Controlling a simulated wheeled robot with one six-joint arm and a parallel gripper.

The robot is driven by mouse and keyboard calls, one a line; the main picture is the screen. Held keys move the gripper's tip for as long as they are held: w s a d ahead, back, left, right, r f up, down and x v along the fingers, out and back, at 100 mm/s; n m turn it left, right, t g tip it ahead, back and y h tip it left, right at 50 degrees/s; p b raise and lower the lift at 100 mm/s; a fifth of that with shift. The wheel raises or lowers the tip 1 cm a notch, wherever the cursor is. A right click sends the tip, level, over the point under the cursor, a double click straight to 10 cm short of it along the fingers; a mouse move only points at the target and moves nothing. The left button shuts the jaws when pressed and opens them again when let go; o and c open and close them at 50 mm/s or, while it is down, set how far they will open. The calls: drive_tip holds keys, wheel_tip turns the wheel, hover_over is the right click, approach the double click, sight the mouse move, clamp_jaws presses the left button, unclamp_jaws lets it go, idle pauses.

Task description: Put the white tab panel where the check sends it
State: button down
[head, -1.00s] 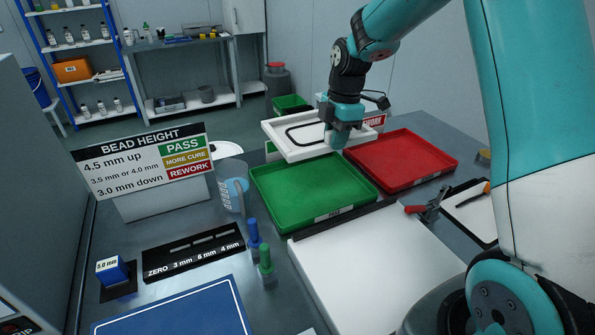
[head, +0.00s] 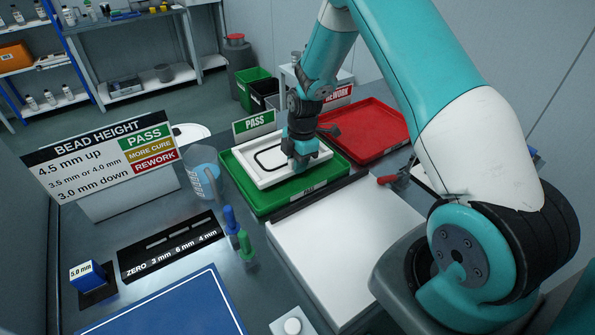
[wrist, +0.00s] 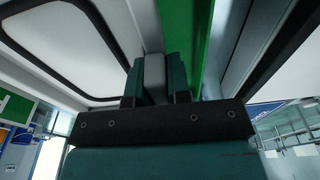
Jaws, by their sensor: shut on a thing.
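The white tab panel (head: 262,163), with a black rounded bead loop on its face, lies roughly level over the green tray (head: 259,206) marked by a PASS sign (head: 254,122). My gripper (head: 300,165) is shut on the panel's right edge. The wrist view also shows the panel (wrist: 62,40) close up, with a green strip of tray (wrist: 180,22) beside my gripper. I cannot tell whether the panel touches the tray floor. The bead height board (head: 105,157) reads 4.5 mm up PASS, 3.5 or 4.0 mm MORE CURE, 3.0 mm down REWORK.
A red tray (head: 368,130) with a REWORK sign (head: 338,95) stands right of the green one. A white plate (head: 345,250) lies in front. A black gauge strip (head: 170,246), a 5.0 mm block (head: 88,275), blue and green pens and a clear jug (head: 203,175) stand left.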

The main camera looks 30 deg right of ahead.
sight(298, 182)
drive_tip(key=shift+f, duration=1.9)
drive_tip(key=shift+f, duration=0.2)
drive_tip(key=c, duration=1.1)
unclamp_jaws()
drive_tip(key=shift+r, duration=0.15)
